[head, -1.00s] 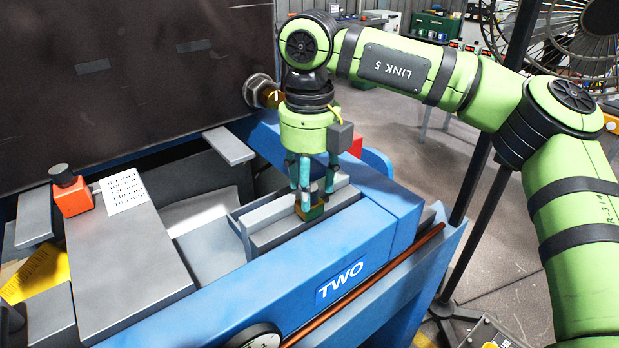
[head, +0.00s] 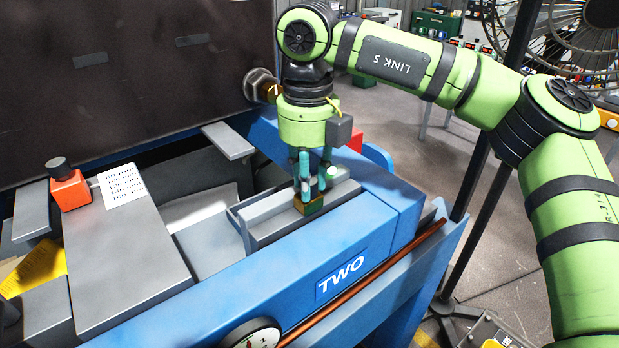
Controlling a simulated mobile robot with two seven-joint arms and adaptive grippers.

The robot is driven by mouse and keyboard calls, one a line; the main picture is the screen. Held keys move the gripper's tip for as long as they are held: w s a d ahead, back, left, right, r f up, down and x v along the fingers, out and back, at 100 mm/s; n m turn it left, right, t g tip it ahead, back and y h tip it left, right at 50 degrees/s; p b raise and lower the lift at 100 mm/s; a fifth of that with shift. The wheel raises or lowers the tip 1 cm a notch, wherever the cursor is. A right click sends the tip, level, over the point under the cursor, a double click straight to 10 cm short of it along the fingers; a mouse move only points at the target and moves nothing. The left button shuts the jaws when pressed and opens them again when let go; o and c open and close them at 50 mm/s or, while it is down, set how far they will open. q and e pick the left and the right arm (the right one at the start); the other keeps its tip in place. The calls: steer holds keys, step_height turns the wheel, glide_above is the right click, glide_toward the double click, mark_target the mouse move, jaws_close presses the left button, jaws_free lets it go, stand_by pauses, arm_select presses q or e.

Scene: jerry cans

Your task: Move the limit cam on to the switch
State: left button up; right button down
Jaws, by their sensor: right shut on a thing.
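My right gripper (head: 311,190) points down over the grey channel (head: 255,243) on the blue machine frame. It is shut on a small brass-and-green block (head: 309,205), which looks like the limit cam. The block sits at the channel's front wall; whether its underside touches is hidden. A red box with a black button on top (head: 69,190) stands on the grey plates at the left. Another red part (head: 355,140) shows partly behind my gripper. I cannot tell for certain which red part is the switch. My left gripper is not in view.
The blue frame marked TWO (head: 385,213) runs along the front, with a copper rod (head: 375,275) and a round dial (head: 252,334). A dark panel (head: 130,70) rises behind. A brass-tipped fitting (head: 264,87) juts out close to my right wrist. A flat grey bar (head: 228,141) lies left of it.

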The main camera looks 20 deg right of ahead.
steer(key=c, duration=1)
jaws_free()
step_height(320, 180, up, 12)
steer(key=shift+r, duration=0.1)
